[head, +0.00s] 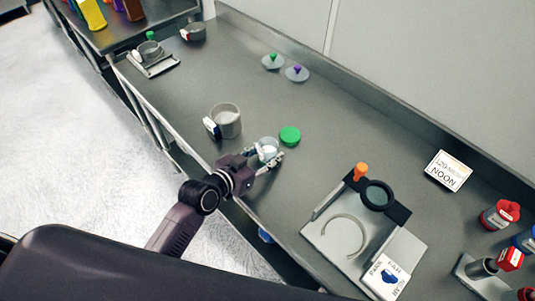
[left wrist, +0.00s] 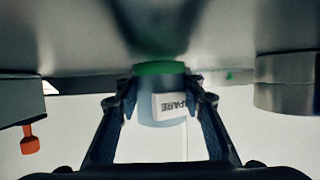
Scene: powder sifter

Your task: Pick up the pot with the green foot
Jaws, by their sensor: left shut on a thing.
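In the left wrist view, which shows the scene upside down, the pot (left wrist: 148,112) is between the fingers with a white label (left wrist: 170,105) facing me, partly readable as "SPARE". A green band (left wrist: 160,69) shows at the pot's counter-side end. My right gripper is not in view.
A grey cup (head: 227,122) with a label stands left of the held pot. A stand with a lens (head: 377,195) and an orange knob (head: 361,172) is to the right. Two knobbed lids (head: 285,67) lie at the back. The counter between is clear.

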